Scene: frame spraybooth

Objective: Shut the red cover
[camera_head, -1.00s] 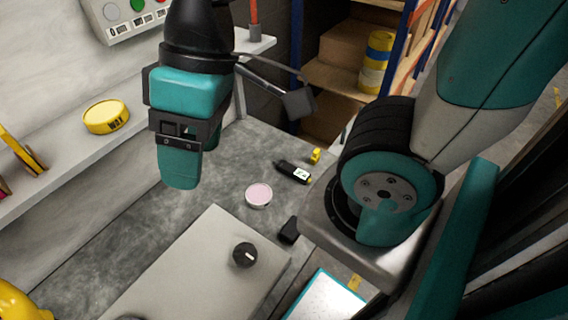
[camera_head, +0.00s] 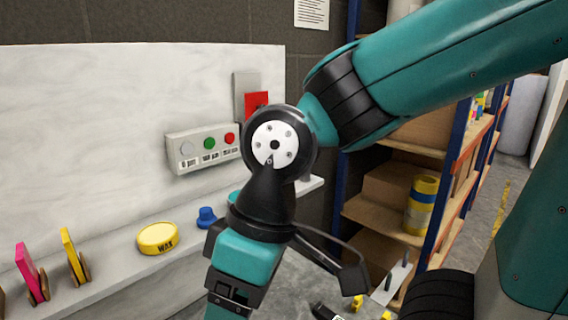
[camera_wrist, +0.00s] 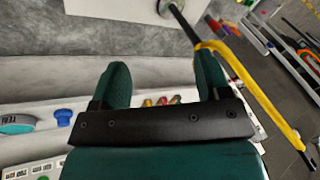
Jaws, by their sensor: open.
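The red cover (camera_head: 256,103) is on the wall at the back, beside an upright grey plate (camera_head: 244,84). My arm hides its lower part, and I cannot tell how far open it stands. My gripper (camera_wrist: 163,78) is open and empty in the wrist view, with its two teal fingers apart. In the head view it hangs low in front of the wall shelf, below the red cover and apart from it.
A control box (camera_head: 205,147) with white, green and red buttons is on the wall left of the cover. A yellow wax tin (camera_head: 158,238) and a blue knob-like item (camera_head: 207,217) are on the ledge. A storage rack (camera_head: 380,222) stands to the right.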

